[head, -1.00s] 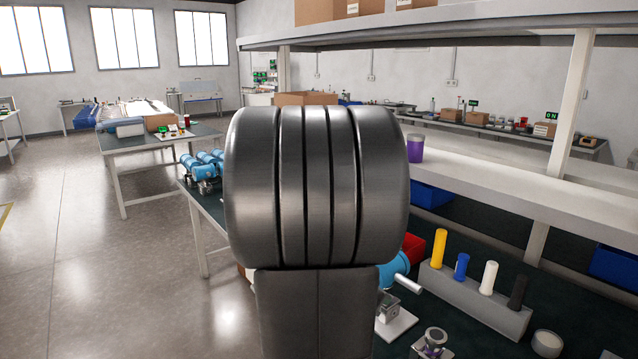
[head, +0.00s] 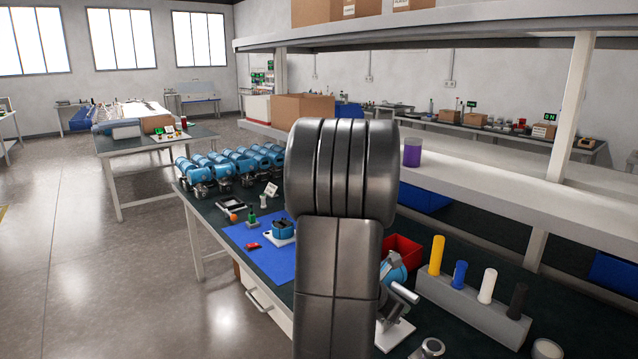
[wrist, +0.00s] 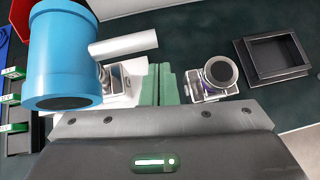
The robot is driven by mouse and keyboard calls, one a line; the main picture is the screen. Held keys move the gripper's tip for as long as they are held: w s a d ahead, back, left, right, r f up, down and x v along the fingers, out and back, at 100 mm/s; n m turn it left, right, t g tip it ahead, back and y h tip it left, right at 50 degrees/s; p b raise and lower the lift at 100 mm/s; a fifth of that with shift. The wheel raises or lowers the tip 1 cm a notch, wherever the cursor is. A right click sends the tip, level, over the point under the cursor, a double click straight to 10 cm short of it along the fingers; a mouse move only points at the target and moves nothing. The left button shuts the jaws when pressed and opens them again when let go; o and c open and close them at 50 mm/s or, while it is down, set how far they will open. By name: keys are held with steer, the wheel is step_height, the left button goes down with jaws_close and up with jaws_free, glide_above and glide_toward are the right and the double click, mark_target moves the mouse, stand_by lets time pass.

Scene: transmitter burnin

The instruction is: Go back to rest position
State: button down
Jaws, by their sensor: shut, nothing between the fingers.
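In the wrist view, my gripper (wrist: 162,84) shows as two green fingers close together, shut and empty. Below them is the dark wrist housing. The fingers point over the bench between a blue cylindrical housing with a silver stub (wrist: 66,55) on the left and a small metal fitting with a round dark face (wrist: 218,76) on the right. I cannot tell how high they are above the bench. In the head view my dark arm links stand upright in the middle and hide the gripper.
A blue mat (head: 262,262) with small parts lies left of my arm. Several blue transmitters (head: 225,165) stand behind it. A grey rack of coloured cylinders (head: 472,309) is at right, under a shelf holding a purple cup (head: 412,152). A black tray (wrist: 273,57) shows in the wrist view.

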steer(key=a+m+g+h+p, duration=0.1)
steer(key=a+m+g+p, duration=0.3)
steer(key=a+p, duration=0.4)
steer(key=shift+a+f+m, duration=0.15)
steer(key=shift+a+m, duration=0.15)
steer(key=shift+a, duration=0.5)
steer(key=shift+s, duration=0.1)
steer(key=shift+s, duration=0.1)
